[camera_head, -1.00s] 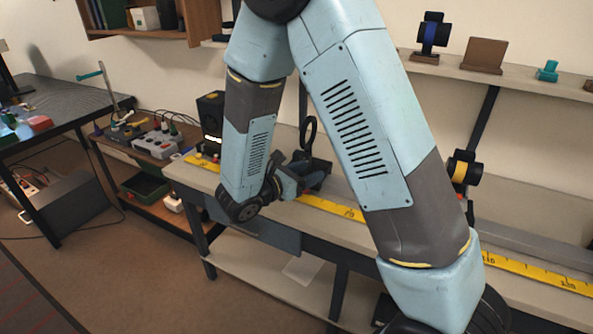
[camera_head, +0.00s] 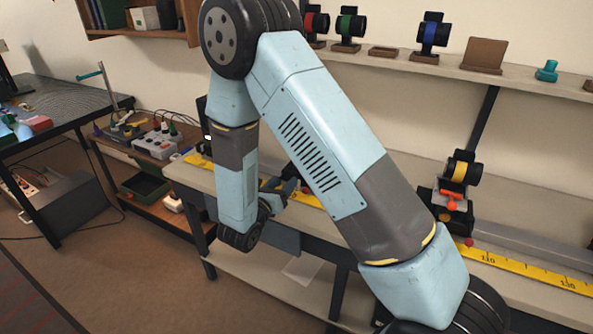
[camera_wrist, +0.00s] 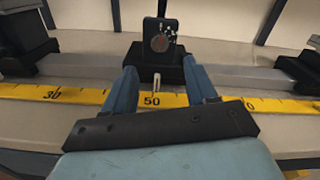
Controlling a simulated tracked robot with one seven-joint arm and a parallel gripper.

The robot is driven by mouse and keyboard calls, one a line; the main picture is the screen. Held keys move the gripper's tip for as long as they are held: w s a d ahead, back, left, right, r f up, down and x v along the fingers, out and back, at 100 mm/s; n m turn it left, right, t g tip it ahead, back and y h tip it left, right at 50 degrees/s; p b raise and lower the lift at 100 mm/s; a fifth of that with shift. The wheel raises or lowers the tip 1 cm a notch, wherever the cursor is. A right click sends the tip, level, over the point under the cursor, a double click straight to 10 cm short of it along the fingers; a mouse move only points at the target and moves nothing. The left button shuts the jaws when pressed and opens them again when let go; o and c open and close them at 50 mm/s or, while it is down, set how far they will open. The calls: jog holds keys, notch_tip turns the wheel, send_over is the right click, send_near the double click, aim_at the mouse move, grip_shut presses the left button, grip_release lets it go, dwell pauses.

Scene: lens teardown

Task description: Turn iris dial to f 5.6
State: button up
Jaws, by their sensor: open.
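In the wrist view my gripper (camera_wrist: 158,72) is open, its two blue fingers apart and pointing at the bench rail. Between and beyond the fingertips stands a dark mount (camera_wrist: 170,76) on the rail, with an upright dark plate (camera_wrist: 160,40) bearing a round disc and small pale marks. I cannot tell for sure that this is the iris dial, and no f-number is readable. A short pale pin (camera_wrist: 156,82) shows below the plate, between the fingers. In the head view my gripper (camera_head: 280,193) is partly hidden by my arm, which also hides the mount.
A yellow scale (camera_wrist: 85,95) runs along the bench front. Dark mounts stand left (camera_wrist: 28,40) and right (camera_wrist: 303,70) on the rail. In the head view a yellow-banded holder (camera_head: 461,172) stands right of my arm; the shelf (camera_head: 395,58) behind holds several coloured holders.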

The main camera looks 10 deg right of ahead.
jog(key=x, duration=0.8)
jog(key=shift+d, duration=0.15)
jog(key=shift+w, duration=0.1)
jog(key=c, duration=1)
jog(key=shift+d, duration=0.15)
jog(key=shift+c, duration=0.3)
